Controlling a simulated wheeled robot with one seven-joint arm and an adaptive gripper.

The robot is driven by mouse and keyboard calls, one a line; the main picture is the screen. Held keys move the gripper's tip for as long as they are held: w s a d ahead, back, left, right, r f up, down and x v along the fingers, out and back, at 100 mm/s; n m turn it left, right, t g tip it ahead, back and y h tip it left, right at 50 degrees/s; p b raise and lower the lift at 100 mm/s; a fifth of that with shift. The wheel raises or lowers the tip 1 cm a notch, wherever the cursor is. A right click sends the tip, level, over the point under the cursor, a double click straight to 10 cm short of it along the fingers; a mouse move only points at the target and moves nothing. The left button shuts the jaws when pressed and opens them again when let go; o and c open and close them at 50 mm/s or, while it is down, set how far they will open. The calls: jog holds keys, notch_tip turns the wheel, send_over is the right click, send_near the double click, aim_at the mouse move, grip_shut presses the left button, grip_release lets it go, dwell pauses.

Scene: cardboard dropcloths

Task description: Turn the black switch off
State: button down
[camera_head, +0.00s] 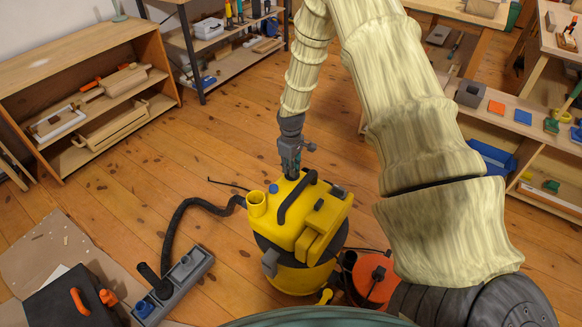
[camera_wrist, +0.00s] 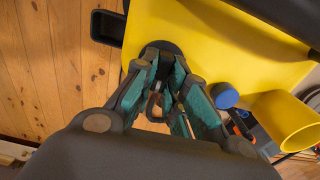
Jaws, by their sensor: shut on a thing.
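A yellow shop vacuum (camera_head: 315,228) with a dark middle band stands on the floor in the head view. My gripper (camera_head: 291,174) points down at the far edge of its top, beside a blue cap (camera_head: 273,188). In the wrist view the fingertips (camera_wrist: 165,62) come together over a round black piece (camera_wrist: 160,47) on the yellow top, which looks like the black switch. My gripper is shut on it. The fingers hide most of the switch, so its setting cannot be told.
A black handle (camera_head: 291,203) arches over the vacuum's top near my gripper. A yellow port (camera_head: 257,204) rises at the left. A black hose (camera_head: 173,222) and floor nozzle (camera_head: 178,283) lie left; an orange reel (camera_head: 372,280) stands right. Floor behind is clear.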

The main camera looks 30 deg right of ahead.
jog(key=c, duration=1.4)
grip_release()
jog(key=shift+c, duration=0.2)
jog(key=shift+r, duration=0.1)
notch_tip(320, 180, up, 12)
